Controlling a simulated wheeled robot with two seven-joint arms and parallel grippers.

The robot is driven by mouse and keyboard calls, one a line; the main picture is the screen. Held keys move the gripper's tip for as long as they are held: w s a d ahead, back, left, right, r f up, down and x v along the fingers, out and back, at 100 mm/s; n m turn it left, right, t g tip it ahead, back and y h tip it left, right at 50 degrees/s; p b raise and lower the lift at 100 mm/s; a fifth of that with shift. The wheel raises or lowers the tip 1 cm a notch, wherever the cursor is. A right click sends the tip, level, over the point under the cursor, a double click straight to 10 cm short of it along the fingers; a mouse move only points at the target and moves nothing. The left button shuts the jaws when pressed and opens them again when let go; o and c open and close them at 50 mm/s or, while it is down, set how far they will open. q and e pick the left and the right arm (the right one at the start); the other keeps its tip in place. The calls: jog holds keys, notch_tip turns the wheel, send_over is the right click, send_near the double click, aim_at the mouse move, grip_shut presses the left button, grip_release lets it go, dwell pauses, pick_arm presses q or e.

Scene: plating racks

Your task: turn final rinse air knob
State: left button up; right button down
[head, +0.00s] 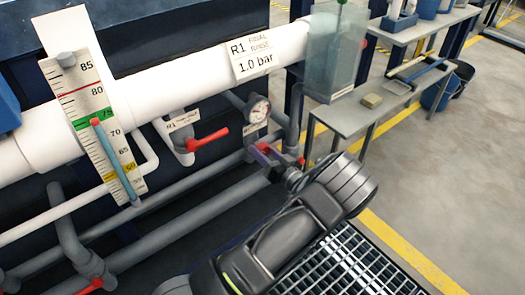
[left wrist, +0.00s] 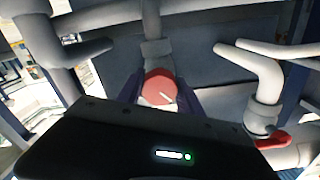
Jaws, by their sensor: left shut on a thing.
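The red round knob (left wrist: 160,84) with a pale pointer mark sits between the two dark fingers of my left gripper (left wrist: 160,97) in the left wrist view. The fingers are shut on its sides. In the head view my left gripper (head: 274,158) is at the pipework below the pressure gauge (head: 259,108), and it hides most of the knob. The sign (head: 253,57) above reads R1 final rinse, 1.0 bar. The gauge needle is too small to read. My right gripper does not show.
A red lever valve (head: 207,139) with an R1 tag is left of the gauge. A temperature scale (head: 97,125) stands further left. A clear tank (head: 335,50) and a grey bench (head: 350,115) are right. Floor grating (head: 350,262) lies below; the right floor is open.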

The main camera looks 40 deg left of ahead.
aim_at(265, 153)
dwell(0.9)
pick_arm(q)
jog(key=o, duration=1.3)
jog(key=shift+d, duration=0.1)
jog(key=p+v, duration=0.2)
jog(key=v, duration=0.4)
jog(key=shift+s+d, duration=0.15)
jog(key=shift+d, duration=0.2)
jog(key=shift+s+d, duration=0.15)
jog(key=shift+d, duration=0.3)
